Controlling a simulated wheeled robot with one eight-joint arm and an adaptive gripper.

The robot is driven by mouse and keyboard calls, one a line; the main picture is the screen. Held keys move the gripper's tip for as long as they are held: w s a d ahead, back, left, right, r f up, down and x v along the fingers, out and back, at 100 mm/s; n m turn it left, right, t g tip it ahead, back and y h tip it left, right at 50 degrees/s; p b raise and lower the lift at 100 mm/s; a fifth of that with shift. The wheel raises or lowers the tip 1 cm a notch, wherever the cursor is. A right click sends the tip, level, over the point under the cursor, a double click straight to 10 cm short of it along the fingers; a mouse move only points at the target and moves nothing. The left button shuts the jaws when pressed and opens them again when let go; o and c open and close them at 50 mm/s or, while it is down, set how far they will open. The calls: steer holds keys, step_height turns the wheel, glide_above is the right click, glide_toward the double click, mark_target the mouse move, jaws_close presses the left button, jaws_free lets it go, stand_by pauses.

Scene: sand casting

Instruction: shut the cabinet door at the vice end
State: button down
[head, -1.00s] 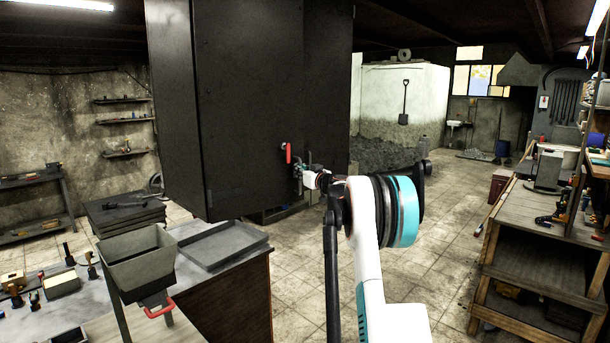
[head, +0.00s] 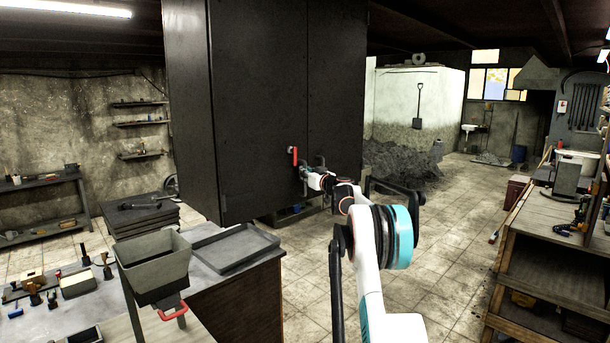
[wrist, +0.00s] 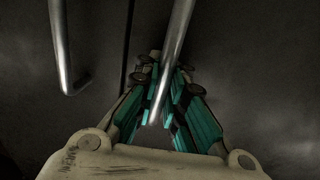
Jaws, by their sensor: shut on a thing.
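The tall dark cabinet (head: 190,120) fills the middle of the head view. Its left door (head: 255,95) and right door (head: 337,90) look nearly flush, with a thin dark seam (wrist: 127,45) between them in the wrist view. A red lever (head: 293,155) is on the left door near the seam. My gripper (head: 307,170) is at the doors by the seam. In the wrist view my gripper (wrist: 165,88) is shut around a metal bar handle (wrist: 178,40), right of the seam. Another bar handle (wrist: 62,50) is free, left of it. Whether the door is fully home cannot be told.
A workbench with a grey tray (head: 235,248) and a hopper (head: 153,265) stands at the front left. A wooden bench (head: 545,215) stands at the right. The tiled floor (head: 440,225) between is clear. A sand heap (head: 400,165) lies behind.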

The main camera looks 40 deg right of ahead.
steer(key=c, duration=1.9)
jaws_free()
steer(key=shift+w+a, duration=0.1)
steer(key=shift+a, duration=0.1)
steer(key=shift+c, duration=0.2)
steer(key=shift+d, duration=0.1)
steer(key=shift+s, duration=0.3)
steer(key=s+a, duration=0.2)
steer(key=s, duration=0.9)
steer(key=shift+s+a, duration=0.1)
